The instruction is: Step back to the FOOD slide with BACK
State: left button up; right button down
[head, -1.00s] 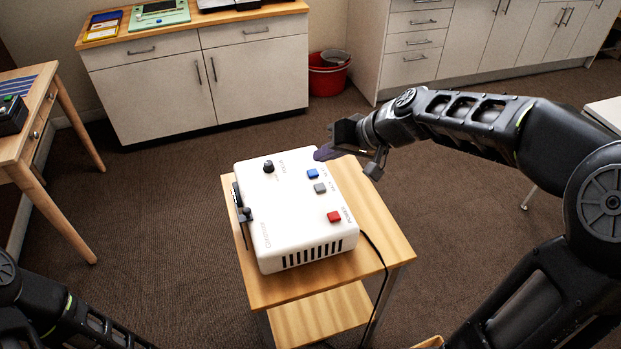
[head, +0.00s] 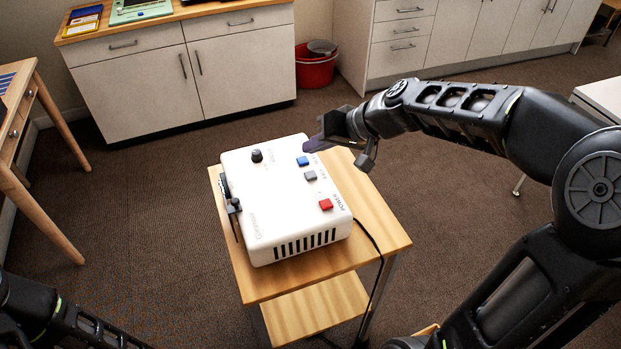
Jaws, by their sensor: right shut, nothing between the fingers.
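A white slide projector (head: 275,215) stands on a small wooden stand (head: 385,232). Its top carries a blue button (head: 303,161), a grey button (head: 310,176), a red button (head: 326,204) marked POWER and a black knob (head: 257,155). The grey button's label is too small to read surely. My right gripper (head: 318,143) is shut and empty, at the far right corner of the projector, just beyond the blue button. I cannot tell whether it touches the casing. My left arm shows at the lower left, its gripper out of the frame. No projected slide is in view.
A black cord (head: 377,285) hangs down the stand's right side. A wooden table (head: 30,100) is at the left, a white cabinet (head: 135,88) at the back and a red bucket (head: 316,68) beside it. Open carpet surrounds the stand.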

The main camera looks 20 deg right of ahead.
jog(key=b, duration=0.3)
send_over(314, 176)
notch_tip(314, 176, down, 4)
jog(key=shift+f, duration=0.1)
jog(key=shift+f+b, duration=0.35)
jog(key=shift+f, duration=0.05)
jog(key=shift+f, duration=0.1)
dwell(1.4)
jog(key=shift+f+b, duration=0.35)
jog(key=shift+b, duration=0.3)
jog(key=shift+f+b, duration=0.4)
jog(key=shift+b, duration=0.1)
dwell(0.5)
jog(key=shift+r, duration=0.1)
jog(key=shift+r+p, duration=0.55)
jog(key=shift+r, duration=0.25)
jog(key=shift+r, duration=0.1)
